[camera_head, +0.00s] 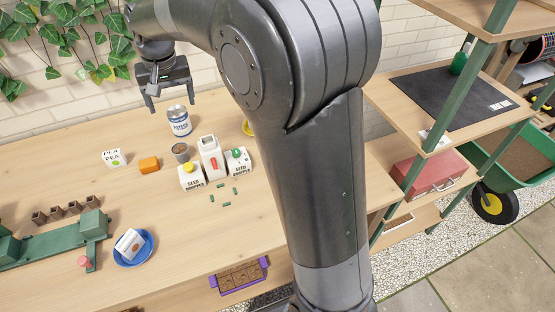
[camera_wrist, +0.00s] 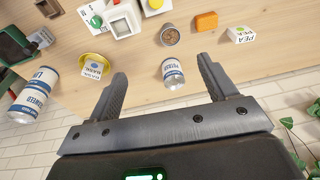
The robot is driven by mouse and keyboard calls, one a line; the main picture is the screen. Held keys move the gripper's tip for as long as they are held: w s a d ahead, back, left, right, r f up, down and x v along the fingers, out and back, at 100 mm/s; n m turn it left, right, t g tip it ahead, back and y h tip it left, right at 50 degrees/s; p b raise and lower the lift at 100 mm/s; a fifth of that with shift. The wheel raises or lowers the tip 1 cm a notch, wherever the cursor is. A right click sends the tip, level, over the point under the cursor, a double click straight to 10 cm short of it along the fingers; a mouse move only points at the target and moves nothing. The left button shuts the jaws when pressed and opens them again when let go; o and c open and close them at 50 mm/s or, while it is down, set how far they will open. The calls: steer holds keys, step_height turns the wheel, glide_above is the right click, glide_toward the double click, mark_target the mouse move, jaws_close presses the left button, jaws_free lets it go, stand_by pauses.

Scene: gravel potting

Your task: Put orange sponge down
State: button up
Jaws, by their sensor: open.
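The orange sponge (camera_head: 149,164) lies flat on the wooden table, between the small white pea box and the metal cup. In the wrist view the orange sponge (camera_wrist: 206,21) rests on the table near the top edge, apart from my gripper. My gripper (camera_head: 168,104) is open and empty, raised above the back of the table near the wall. In the wrist view my gripper (camera_wrist: 161,85) shows both fingers spread wide with nothing held; a white-and-blue can stands on the table beyond the gap between them.
The white-and-blue can (camera_head: 179,121), metal cup (camera_head: 181,152), pea box (camera_head: 114,158) and white seed boxes (camera_head: 191,178) stand around the sponge. Green pieces (camera_head: 224,193) lie in front. Table space in front of the sponge is clear.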

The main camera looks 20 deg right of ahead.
steer(key=s+d+r+t, duration=0.2)
steer(key=s+d+r, duration=0.3)
steer(key=s+d, duration=0.7)
steer(key=s+d+f, duration=0.2)
steer(key=s, duration=0.6)
steer(key=s+d+f+t, duration=0.1)
steer(key=s+d+f, duration=0.1)
steer(key=s, duration=0.7)
steer(key=shift+t+h, duration=0.3)
steer(key=shift+r, duration=0.1)
